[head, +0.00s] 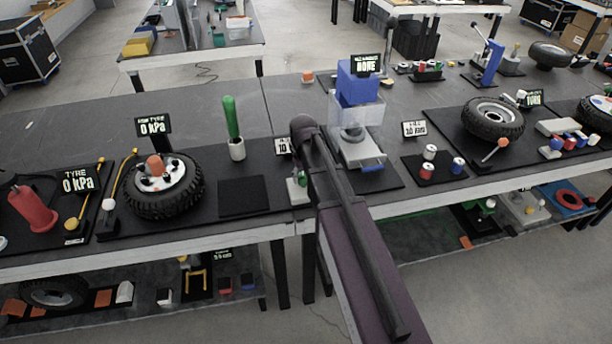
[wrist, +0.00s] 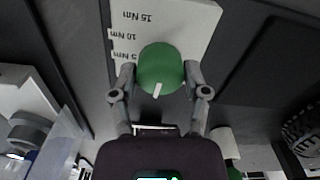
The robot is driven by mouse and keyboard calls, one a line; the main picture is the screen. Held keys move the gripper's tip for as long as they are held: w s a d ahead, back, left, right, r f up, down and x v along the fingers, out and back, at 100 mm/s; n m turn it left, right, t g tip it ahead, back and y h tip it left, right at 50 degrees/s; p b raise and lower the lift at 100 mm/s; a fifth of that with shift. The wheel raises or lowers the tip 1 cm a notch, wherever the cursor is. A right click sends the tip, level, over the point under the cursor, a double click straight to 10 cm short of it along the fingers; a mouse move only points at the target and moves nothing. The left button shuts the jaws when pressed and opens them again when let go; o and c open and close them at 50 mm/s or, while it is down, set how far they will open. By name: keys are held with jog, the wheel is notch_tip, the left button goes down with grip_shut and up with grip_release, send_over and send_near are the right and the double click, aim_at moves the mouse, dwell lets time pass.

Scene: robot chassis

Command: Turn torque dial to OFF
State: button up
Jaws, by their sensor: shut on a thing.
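The torque dial is a round green knob (wrist: 160,62) in the wrist view, with a white pointer mark on its lower edge, pointing down and slightly left in the picture. It sits on a white panel (wrist: 190,18) printed 15 Nm, 10 Nm and 5 Nm along its left side. No OFF label is readable. My gripper (wrist: 158,76) has one finger on each side of the knob and is shut on it. In the head view my arm hides most of the dial; a small display sign (head: 283,147) beside it is partly covered.
A clear-boxed press with a blue top (head: 358,88) stands just right of my arm. A green-handled tool (head: 231,118) in a white holder and a wheel (head: 163,188) are to the left. A tyre (head: 493,118) and small cans (head: 458,166) lie to the right.

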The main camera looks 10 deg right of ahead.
jog(key=shift+s, duration=0.15)
jog(key=o, duration=1.1)
jog(key=shift+o, duration=0.2)
jog(key=s+r+m+p, duration=0.1)
jog(key=s+r+p, duration=0.1)
jog(key=s, duration=0.6)
jog(key=s+r+m+p, duration=0.1)
jog(key=s+r+p, duration=0.1)
jog(key=s, duration=0.5)
jog(key=shift+s+d+r, duration=0.3)
jog(key=shift+s+d, duration=0.1)
jog(key=shift+d, duration=0.05)
